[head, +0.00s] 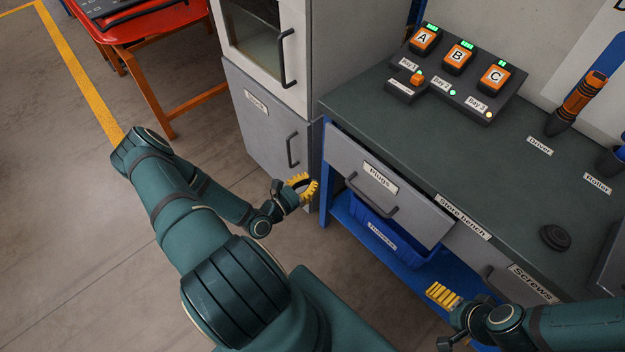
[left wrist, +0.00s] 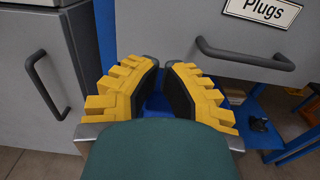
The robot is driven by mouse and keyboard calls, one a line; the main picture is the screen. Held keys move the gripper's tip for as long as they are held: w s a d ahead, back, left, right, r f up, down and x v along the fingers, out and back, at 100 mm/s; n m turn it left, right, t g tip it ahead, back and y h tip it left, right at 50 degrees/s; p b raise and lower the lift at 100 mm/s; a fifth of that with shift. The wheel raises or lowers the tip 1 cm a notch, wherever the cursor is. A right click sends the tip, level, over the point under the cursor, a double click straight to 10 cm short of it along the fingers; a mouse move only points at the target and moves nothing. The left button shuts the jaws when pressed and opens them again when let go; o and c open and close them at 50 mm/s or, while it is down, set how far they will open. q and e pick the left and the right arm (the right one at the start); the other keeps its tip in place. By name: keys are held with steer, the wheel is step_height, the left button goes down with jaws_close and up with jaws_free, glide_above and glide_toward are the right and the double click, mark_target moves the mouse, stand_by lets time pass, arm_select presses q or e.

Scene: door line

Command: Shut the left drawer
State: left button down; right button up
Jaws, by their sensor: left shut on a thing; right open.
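The left drawer, labelled Plugs (head: 350,160), is a grey front under the bench top. It stands out a little from the bench, with a dark gap along its top edge. Its dark bar handle (head: 370,200) is free; the handle also shows in the left wrist view (left wrist: 245,55). My left gripper (head: 312,187) is left of the drawer front, apart from the handle. Its yellow fingers (left wrist: 164,70) are close together; what lies between them cannot be made out. My right gripper (head: 440,293) is open, low in front of the bench; part of it is hidden.
The Screws drawer (head: 490,265) is to the right. A blue bin (head: 385,232) sits below Plugs. A grey cabinet (head: 262,130) with handles stands left of the bench. Chargers (head: 458,58), a driver (head: 580,100) and a dark disc (head: 555,237) are on the bench top. Open floor lies left.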

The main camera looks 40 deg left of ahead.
mark_target(340, 160)
arm_select(q)
steer(key=w, duration=0.7)
steer(key=w+d, duration=0.1)
steer(key=w, duration=0.3)
arm_select(e)
steer(key=shift+w+f, duration=0.1)
steer(key=shift+f, duration=0.1)
